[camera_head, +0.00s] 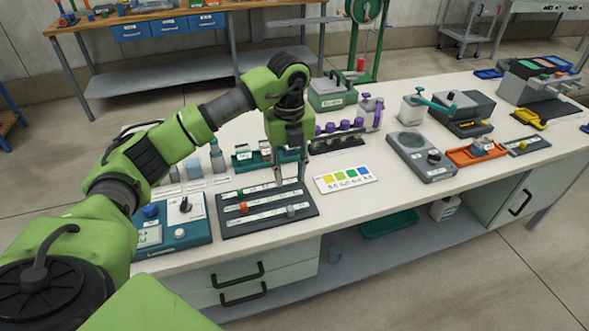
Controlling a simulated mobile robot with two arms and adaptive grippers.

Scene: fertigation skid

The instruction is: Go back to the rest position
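My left arm comes in from the left, and its green wrist reaches over the white bench (350,212). My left gripper (290,172) points down above the back of a dark board (262,222) with white label strips. Its two thin fingers stand apart, with nothing visible between them. The board carries an orange piece (243,208), a grey piece (291,211) and a small green piece. I cannot tell whether the fingertips touch the board. My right gripper is not in view.
A blue control box (172,235) stands left of the board. A colour chart (345,178) lies to its right. A teal rack (250,160) and a rack of purple-capped bottles (340,135) stand behind. A grey scale (420,155) and orange tray (475,153) stand farther right.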

